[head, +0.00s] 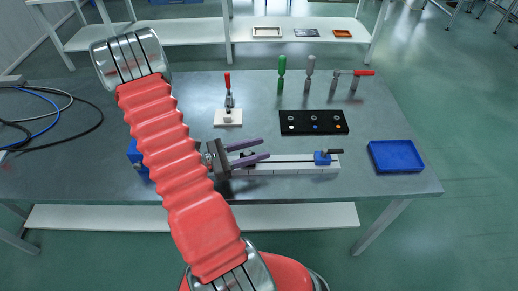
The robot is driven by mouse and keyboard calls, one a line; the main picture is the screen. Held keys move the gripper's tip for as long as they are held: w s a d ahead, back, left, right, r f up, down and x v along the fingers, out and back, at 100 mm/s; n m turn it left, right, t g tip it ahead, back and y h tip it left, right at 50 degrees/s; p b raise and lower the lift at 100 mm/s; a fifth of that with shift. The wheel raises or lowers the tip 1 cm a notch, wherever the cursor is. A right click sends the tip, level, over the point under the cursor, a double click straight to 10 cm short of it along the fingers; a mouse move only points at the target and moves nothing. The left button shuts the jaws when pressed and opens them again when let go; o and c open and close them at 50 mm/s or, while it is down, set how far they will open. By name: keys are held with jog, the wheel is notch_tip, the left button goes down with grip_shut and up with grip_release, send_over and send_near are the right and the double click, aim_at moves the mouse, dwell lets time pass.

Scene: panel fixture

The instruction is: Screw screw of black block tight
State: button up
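The black block (300,117) lies on the grey table right of centre. Small round light, blue and orange spots show on its top; which of them is the screw, and how far in it sits, is too small to tell. My gripper (266,149) points to the right, in front and to the left of the block. Its two purple fingers are apart with nothing visible between them. They are over or near the white rail, apart from the black block in the picture; their height is hard to tell.
A white rail (290,167) carries a blue clamp (322,158) with a black lever. A red-handled toggle clamp (229,103), green (281,72) and grey (309,72) handled tools and a red-handled tool (362,72) stand behind. A blue tray (396,156) is at right; cables (50,115) lie left.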

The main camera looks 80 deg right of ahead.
jog(key=shift+s+d, duration=0.25)
jog(key=shift+s, duration=0.2)
jog(key=shift+c, duration=0.4)
grip_shut()
